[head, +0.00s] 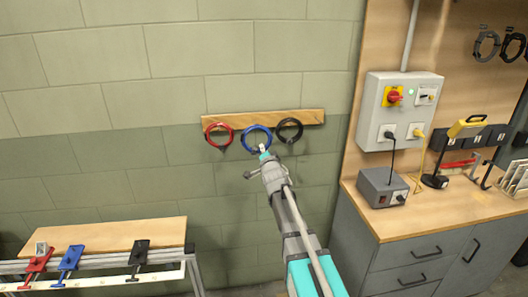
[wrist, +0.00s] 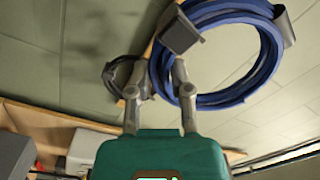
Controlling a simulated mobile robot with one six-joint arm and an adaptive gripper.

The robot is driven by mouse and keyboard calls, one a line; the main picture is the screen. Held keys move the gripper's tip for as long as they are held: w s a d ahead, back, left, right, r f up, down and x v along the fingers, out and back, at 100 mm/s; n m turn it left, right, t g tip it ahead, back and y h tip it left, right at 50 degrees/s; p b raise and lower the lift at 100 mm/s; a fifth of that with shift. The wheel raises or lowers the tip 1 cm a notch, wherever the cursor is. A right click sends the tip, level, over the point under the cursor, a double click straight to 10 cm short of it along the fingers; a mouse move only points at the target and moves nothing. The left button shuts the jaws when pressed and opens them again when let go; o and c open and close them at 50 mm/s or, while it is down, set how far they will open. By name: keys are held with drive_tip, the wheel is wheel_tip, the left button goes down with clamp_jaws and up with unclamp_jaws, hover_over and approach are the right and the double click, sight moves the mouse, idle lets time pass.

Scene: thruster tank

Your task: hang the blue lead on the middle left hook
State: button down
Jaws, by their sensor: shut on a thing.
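The blue lead (head: 243,137) is a coiled ring in front of the wooden rail (head: 240,117) on the wall, between a red and a black coil. My gripper (head: 261,151) reaches up to its lower edge. In the wrist view the thick blue coil (wrist: 240,97) fills the upper right, with a dark grey block (wrist: 181,32) at its near side. My gripper (wrist: 161,76) is shut on the lead there. The hooks are too small or hidden behind the coils, so I cannot tell whether the lead rests on one.
The red coil (head: 206,136) hangs close on the left and the black coil (head: 301,131) close on the right. A bench (head: 130,233) with clamps stands lower left. A workbench (head: 390,222) with a switch box (head: 400,100) stands right. The wall below the rail is clear.

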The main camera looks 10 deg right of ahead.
drive_tip(key=shift+w, duration=0.25)
drive_tip(key=w+f+b, duration=0.2)
drive_tip(key=w, duration=0.8)
drive_tip(key=shift+w+f, duration=0.25)
drive_tip(key=shift+w, duration=0.05)
idle(1.5)
idle(0.8)
drive_tip(key=shift+c, duration=2.3)
unclamp_jaws()
drive_tip(key=shift+s, duration=0.1)
drive_tip(key=s, duration=0.7)
drive_tip(key=shift+s, duration=0.15)
drive_tip(key=shift+d, duration=0.1)
